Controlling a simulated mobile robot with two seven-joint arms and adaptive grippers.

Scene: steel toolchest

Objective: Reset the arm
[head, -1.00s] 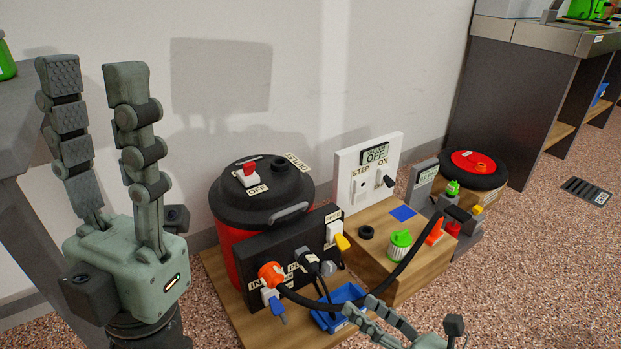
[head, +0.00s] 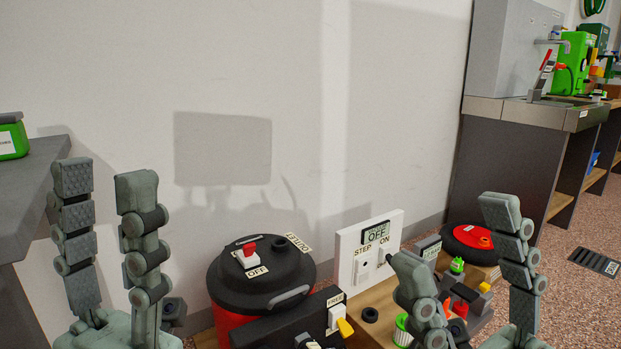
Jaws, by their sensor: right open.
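My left gripper (head: 108,188) stands upright at the left with its two fingers spread apart, open and empty. My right gripper (head: 448,232) stands upright at the lower right, its fingers wide apart, open and empty. Its left finger stands in front of part of the wooden box with the bottles. Both palms are near or past the bottom edge of the view.
A black-lidded red canister (head: 262,272) with a red switch stands between the grippers. A white panel (head: 347,262) marked STEP and ON stands right of it. A grey table (head: 35,185) is at the left, a dark workbench (head: 505,160) at the right. The wall above is clear.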

